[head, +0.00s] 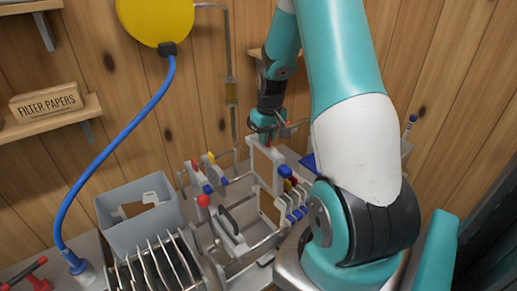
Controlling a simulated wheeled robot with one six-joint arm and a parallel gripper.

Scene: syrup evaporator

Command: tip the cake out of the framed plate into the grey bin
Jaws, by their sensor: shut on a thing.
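My gripper (270,136) is shut at the top edge of an upright, pale framed plate (266,163), above the metal press frame. A brown surface (268,206) shows lower down in the press, behind the rails. The grey bin (127,232) stands to the left of the press, well apart from my gripper. A brown piece and a pale piece show inside the bin.
A rack of upright pale plates (157,264) stands in front of the bin. The press (237,240) has rails, coloured knobs and a red ball. A blue hose (118,131) hangs at left. A shelf (50,118) holds a filter papers box. My arm hides the right side.

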